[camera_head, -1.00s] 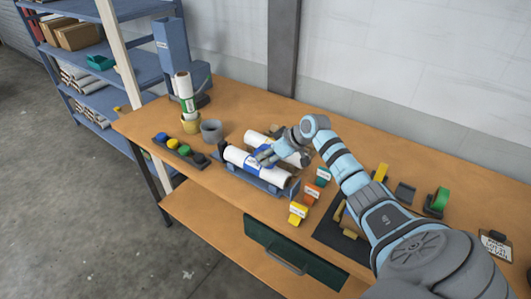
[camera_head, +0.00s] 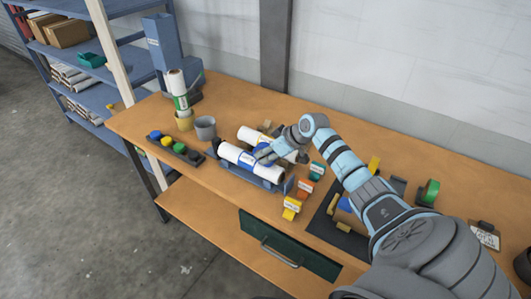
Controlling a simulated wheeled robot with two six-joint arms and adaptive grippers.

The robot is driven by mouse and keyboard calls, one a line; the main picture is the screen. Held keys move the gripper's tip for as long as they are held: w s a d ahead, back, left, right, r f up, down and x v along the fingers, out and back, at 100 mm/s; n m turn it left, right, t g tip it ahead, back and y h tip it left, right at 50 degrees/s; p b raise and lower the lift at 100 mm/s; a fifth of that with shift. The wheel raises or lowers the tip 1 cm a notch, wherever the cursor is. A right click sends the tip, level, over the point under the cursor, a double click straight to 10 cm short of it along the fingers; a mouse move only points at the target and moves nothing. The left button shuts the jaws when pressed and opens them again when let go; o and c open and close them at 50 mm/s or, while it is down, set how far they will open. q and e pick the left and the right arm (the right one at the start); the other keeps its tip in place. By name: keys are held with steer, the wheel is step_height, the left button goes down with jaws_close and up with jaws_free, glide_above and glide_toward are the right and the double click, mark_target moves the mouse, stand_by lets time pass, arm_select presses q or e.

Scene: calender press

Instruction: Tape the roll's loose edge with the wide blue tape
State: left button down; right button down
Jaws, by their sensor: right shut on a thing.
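A white roll (camera_head: 266,170) lies on a blue cradle (camera_head: 258,181) near the bench's front edge. The roll's loose edge is too small to make out. My left gripper is not in view.
Another roll (camera_head: 250,134) lies behind the cradle. A dark mat (camera_head: 325,230) lies right.

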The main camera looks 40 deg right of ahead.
steer(key=shift+s+p, duration=0.4)
steer(key=shift+s, duration=0.05)
steer(key=shift+s+d, duration=0.1)
steer(key=shift+s+d+p, duration=0.1)
steer(key=shift+s+p, duration=0.4)
steer(key=shift+p, duration=0.05)
steer(key=shift+d, duration=0.1)
steer(key=shift+s, duration=0.25)
